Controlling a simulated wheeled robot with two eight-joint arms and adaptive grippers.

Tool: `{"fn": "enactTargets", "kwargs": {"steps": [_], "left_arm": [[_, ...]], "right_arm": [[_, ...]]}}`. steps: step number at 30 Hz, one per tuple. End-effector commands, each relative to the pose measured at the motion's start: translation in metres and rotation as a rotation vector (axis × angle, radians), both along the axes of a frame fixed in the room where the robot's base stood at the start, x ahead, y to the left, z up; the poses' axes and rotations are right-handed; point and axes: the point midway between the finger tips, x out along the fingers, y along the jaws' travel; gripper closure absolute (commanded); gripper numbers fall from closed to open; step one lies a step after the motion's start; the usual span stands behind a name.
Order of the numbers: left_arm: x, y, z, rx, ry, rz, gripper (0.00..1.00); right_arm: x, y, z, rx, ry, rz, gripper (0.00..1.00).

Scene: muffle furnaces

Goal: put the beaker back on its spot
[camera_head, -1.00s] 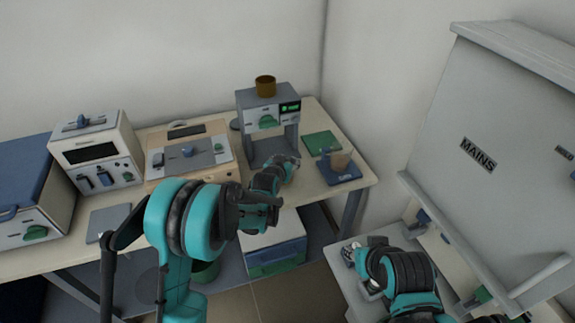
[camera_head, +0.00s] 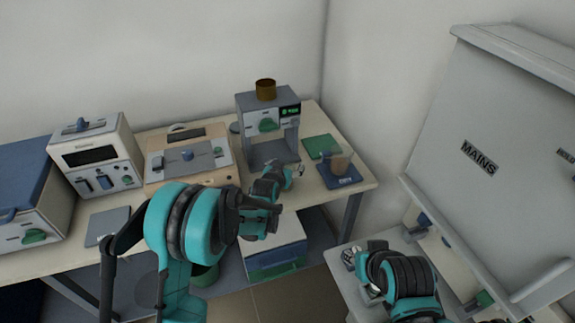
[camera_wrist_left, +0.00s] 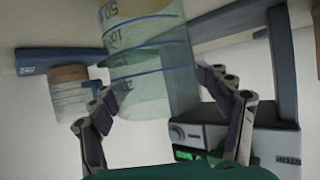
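A clear beaker (camera_wrist_left: 150,60) with blue graduation marks fills the middle of the left wrist view, which is upside down. My left gripper (camera_wrist_left: 160,85) has a finger against each side of it. In the head view, my left gripper (camera_head: 291,172) is over the table in front of the grey instrument; the held beaker is hard to make out there. A second beaker (camera_head: 340,162) with brown contents stands on a blue pad (camera_head: 345,180), also in the left wrist view (camera_wrist_left: 72,95). A green mat (camera_head: 318,145) lies bare behind it. My right gripper (camera_head: 352,258) is low at right; its opening is unclear.
The grey instrument (camera_head: 248,103) with a green display stands at the back, a brown pot (camera_head: 266,89) on top. A flat panel device (camera_head: 190,160) and a white furnace (camera_head: 97,155) are further left. A large MAINS cabinet (camera_head: 500,150) stands at right.

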Motion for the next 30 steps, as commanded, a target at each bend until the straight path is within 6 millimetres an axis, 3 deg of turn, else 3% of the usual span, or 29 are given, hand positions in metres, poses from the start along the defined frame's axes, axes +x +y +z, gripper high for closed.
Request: {"fn": "enactTargets", "kwargs": {"steps": [9,15,25,30], "left_arm": [[-0.06,0.018,0.033,-0.001,0.0,0.0,0.24],[-0.089,0.027,0.046,0.0,0.0,0.0,0.24],[-0.101,0.032,0.052,0.001,0.005,0.002,0.24],[-0.122,0.054,0.077,0.013,0.058,0.031,0.24]], "right_arm": [[0.0,0.0,0.022,0.0,0.0,0.0,0.66],[0.0,0.0,0.029,0.0,0.0,0.0,0.66],[0.0,0.0,0.031,0.0,0.0,0.0,0.66],[0.0,0.0,0.031,0.0,0.0,0.0,0.66]]}}
